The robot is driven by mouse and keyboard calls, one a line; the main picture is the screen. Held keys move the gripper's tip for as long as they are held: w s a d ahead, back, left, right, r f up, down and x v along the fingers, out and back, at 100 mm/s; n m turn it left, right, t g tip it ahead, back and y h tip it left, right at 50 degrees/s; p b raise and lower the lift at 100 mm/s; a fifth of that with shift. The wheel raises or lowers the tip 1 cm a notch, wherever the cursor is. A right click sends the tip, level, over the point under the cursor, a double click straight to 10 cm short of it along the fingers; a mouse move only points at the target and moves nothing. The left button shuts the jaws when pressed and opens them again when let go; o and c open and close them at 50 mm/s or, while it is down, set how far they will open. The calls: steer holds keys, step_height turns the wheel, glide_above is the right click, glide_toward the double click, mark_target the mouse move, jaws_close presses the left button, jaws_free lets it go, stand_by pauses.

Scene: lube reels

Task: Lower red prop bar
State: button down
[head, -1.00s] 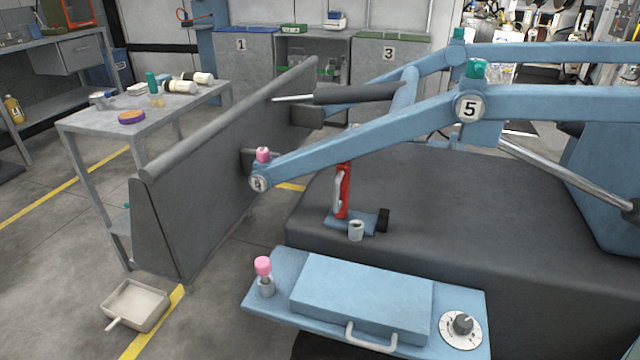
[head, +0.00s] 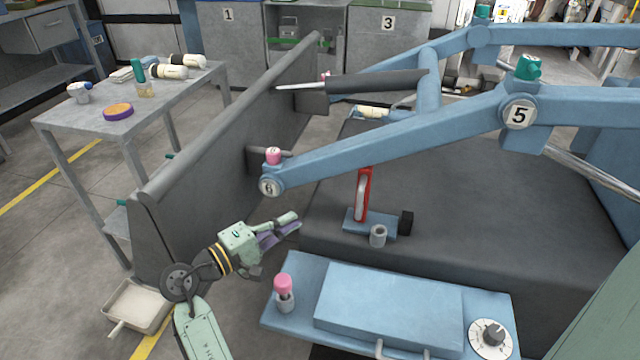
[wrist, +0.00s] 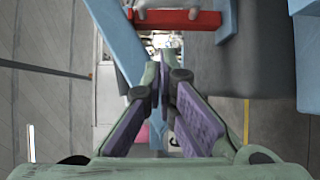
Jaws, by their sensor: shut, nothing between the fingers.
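The red prop bar (head: 363,192) stands nearly upright on a small blue bracket (head: 352,222) on the dark grey block, below the blue lift arm (head: 400,143). A pale handle runs along its side. Its top end is at the arm's lower edge; I cannot tell whether they touch. My gripper (head: 292,222) is to the left of the bar and lower in the head view, apart from it, shut and empty. In the wrist view the red bar (wrist: 185,21) lies across the top, beyond my fingertips (wrist: 164,78).
A blue panel with a lid (head: 390,305), pink-capped fitting (head: 284,287) and dial (head: 490,338) is in front. A grey upright plate (head: 225,150) stands left, behind my gripper. A bench (head: 70,122) and floor tray (head: 135,308) are farther left.

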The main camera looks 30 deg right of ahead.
mark_target(362, 199)
steer(key=s+d+p, duration=0.1)
steer(key=d+p, duration=0.2)
steer(key=d, duration=1)
steer(key=shift+s+p, duration=0.2)
steer(key=shift+p, duration=0.15)
steer(key=shift+d+r, duration=0.1)
steer(key=shift+d, duration=0.05)
steer(key=shift+s+d+r+m+y, duration=0.1)
steer(key=shift+s+d+m+y, duration=0.15)
steer(key=shift+m+y, duration=0.35)
